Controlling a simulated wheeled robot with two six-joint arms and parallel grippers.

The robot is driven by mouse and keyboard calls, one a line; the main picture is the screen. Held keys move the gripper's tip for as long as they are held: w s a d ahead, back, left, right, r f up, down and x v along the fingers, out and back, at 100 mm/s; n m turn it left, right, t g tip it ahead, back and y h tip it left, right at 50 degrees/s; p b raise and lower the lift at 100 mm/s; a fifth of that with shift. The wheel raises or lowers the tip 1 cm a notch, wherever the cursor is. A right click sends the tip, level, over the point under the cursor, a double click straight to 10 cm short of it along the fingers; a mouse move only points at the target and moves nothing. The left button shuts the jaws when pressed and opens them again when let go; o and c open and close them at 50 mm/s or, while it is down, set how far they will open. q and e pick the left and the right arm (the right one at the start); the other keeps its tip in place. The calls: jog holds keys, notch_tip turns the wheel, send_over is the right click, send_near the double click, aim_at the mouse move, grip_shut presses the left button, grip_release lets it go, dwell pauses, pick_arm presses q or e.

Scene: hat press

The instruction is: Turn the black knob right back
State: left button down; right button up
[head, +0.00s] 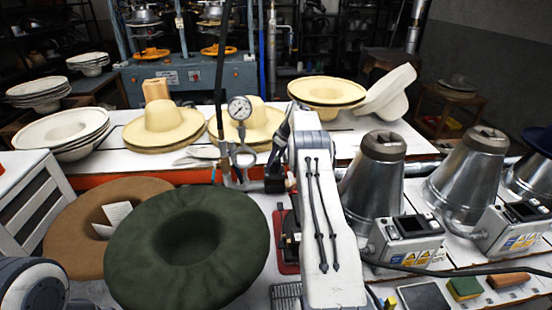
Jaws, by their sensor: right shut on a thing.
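My right arm reaches up from the bottom centre in the head view, and its dark gripper (273,178) points down beside the pressure gauge on its pipe stand. The gripper is shut on the black knob, which is small and mostly hidden by the dark fingers, so its turn angle cannot be read. The round white gauge (240,108) stands just left of the gripper, with metal fittings under it. Part of my left arm shows at the lower left corner; its gripper is out of view.
A green felt hat (187,245) and a brown one (84,232) lie at the front left. Straw-coloured hats (163,128) sit on the white table behind. Metal steam cones (373,190) and control boxes (405,240) stand at right. A black hose hangs beside the gauge.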

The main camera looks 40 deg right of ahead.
jog(key=shift+s+f, duration=0.1)
jog(key=o, duration=1.1)
jog(key=shift+d+r, duration=0.1)
jog(key=shift+r, duration=0.35)
jog(key=b+v, duration=0.2)
jog(key=v, duration=0.7)
jog(key=shift+s+r, duration=0.25)
jog(key=shift+r, duration=0.05)
